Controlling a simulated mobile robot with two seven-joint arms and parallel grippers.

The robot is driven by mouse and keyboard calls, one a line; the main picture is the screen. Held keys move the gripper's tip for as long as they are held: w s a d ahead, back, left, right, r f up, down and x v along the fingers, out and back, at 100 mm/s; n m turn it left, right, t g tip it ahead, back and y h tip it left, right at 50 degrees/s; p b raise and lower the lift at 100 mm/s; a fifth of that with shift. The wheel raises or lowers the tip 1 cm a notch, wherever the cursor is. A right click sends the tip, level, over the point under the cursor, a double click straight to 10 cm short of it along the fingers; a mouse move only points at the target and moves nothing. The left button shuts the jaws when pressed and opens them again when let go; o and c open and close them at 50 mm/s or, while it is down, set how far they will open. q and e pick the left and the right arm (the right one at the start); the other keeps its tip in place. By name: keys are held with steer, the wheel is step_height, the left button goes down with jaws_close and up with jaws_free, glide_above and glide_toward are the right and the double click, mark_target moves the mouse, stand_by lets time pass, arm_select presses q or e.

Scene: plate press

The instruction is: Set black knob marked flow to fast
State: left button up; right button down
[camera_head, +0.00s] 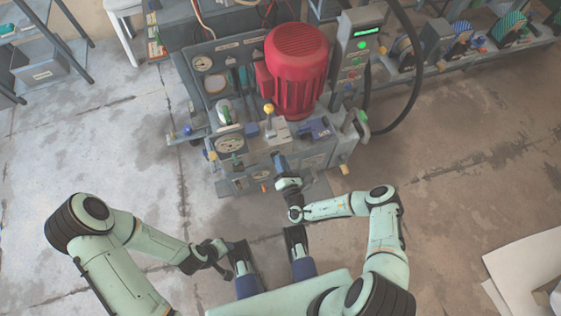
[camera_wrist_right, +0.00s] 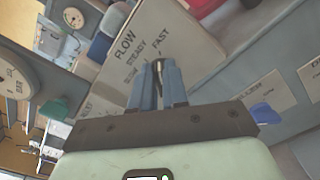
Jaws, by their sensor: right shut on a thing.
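The black knob (camera_wrist_right: 157,68) sits on a pale plate with the words FLOW, STEADY and FAST in the right wrist view. Another word beside STEADY is hard to read. The knob stands between the blue fingers of my right gripper (camera_wrist_right: 157,88), which is shut on it. The fingers cover most of the knob, so its exact setting is hard to tell. In the head view my right gripper (camera_head: 279,160) reaches the front of the machine (camera_head: 232,165), and the knob is hidden there. My left gripper (camera_head: 216,256) is low, away from the machine; its fingers are unclear.
A red motor (camera_head: 297,70) stands on the machine. A yellow-topped lever (camera_head: 269,110), gauges (camera_head: 229,144) and a control box with green lights (camera_head: 358,45) are near it. In the wrist view a blue knob (camera_wrist_right: 265,114) sits right of my gripper.

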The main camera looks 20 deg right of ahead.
steer(key=shift+m, duration=0.5)
steer(key=c, duration=1.1)
jaws_free()
steer(key=shift+c, duration=0.2)
arm_select(q)
steer(key=shift+w, duration=0.1)
arm_select(e)
steer(key=shift+d+f, duration=0.1)
